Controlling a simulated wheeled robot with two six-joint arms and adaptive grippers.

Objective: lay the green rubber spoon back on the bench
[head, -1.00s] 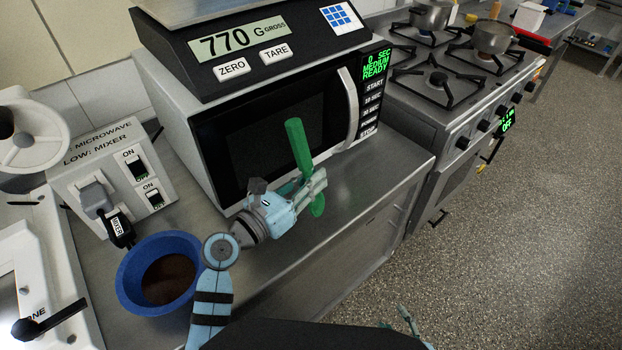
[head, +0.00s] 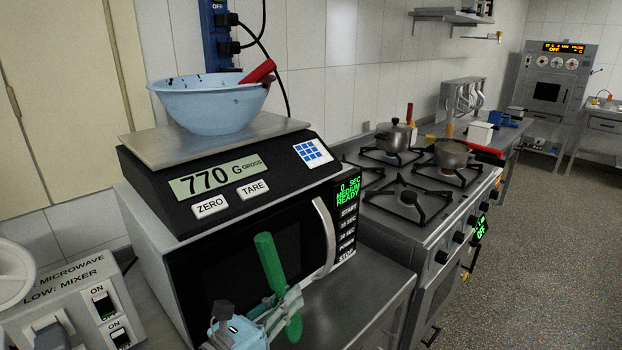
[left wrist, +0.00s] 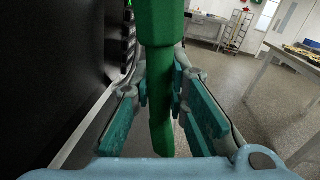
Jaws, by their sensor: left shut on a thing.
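The green spoon (head: 268,262) is held upright, slightly tilted, in front of the microwave door. My left gripper (head: 285,305) is shut on it, around its lower part. In the left wrist view the green spoon (left wrist: 160,60) runs between the fingers of my left gripper (left wrist: 160,95). The steel bench (head: 350,300) is below and to the right of the gripper. I cannot tell from these views whether the spoon's lower end touches the bench. My right gripper is not in view.
The microwave (head: 225,265) stands close behind the spoon. A scale (head: 225,180) on it reads 770 g and carries a light-blue bowl (head: 207,105) with a red-handled tool. A stove (head: 425,205) with pots is to the right. The bench right of the gripper is bare.

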